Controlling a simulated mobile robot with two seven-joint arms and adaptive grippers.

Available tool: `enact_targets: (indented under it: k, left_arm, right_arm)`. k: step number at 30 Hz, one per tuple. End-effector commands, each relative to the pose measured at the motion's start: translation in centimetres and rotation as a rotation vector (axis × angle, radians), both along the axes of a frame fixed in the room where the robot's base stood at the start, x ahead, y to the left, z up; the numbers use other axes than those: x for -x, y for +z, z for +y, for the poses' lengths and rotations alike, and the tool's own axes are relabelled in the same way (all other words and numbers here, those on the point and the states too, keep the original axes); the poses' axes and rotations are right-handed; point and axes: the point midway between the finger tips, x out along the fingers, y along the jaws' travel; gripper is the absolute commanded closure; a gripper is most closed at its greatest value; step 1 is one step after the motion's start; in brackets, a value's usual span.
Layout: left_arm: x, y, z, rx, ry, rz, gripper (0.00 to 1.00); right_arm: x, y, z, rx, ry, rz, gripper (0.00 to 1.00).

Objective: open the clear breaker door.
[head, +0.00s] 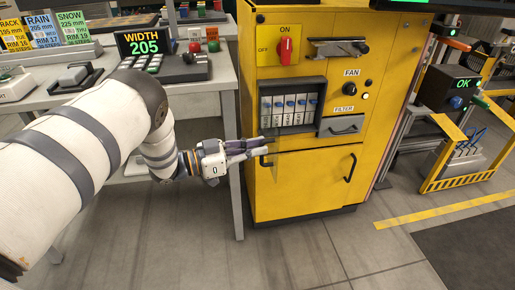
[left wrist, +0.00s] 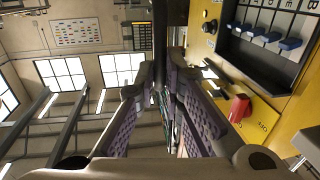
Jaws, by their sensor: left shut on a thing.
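The yellow cabinet (head: 330,170) has a recessed breaker box with a row of white breakers (head: 290,109) with blue switches. A faint clear, greenish panel (head: 273,160), which looks like the clear breaker door seen nearly edge-on, stands out at the box's left side. My left gripper (head: 262,147) is at this panel, low and left of the breakers, with its fingers shut on it. In the left wrist view the fingers (left wrist: 160,82) are close together; the gripped edge is hard to make out. The breakers (left wrist: 270,38) show uncovered there. My right gripper is out of view.
A red knob (head: 285,50) sits above the breaker box; it also shows in the left wrist view (left wrist: 240,108). A grey bench (head: 225,75) stands close on the left. A drawer handle (head: 342,126) and a door handle (head: 350,168) stick out on the cabinet.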

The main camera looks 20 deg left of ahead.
Motion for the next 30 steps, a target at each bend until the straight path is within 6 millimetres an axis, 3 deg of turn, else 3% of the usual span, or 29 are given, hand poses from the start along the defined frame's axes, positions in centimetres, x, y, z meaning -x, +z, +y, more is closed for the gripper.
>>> enact_targets:
  k: [1,6,9,10,25,30]
  left_arm:
    - [-0.9,0.8,1.0,-0.005,0.038,-0.021,1.00]
    - [-0.9,0.8,1.0,-0.005,0.038,-0.021,1.00]
    - [-0.9,0.8,1.0,-0.004,0.037,-0.020,0.72]
    - [-0.9,0.8,1.0,-0.004,0.037,-0.020,0.70]
    - [-0.5,0.5,0.8,0.000,0.031,-0.014,0.70]
    - [1.6,0.4,3.1,-0.001,0.034,-0.011,0.70]
  right_arm:
    - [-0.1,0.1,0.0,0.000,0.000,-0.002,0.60]
    - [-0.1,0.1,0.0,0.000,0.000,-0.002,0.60]
    - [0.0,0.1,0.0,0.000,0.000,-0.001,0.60]
    - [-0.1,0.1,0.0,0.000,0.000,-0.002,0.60]
    - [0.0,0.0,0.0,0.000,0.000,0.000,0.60]
    - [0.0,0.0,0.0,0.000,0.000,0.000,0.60]
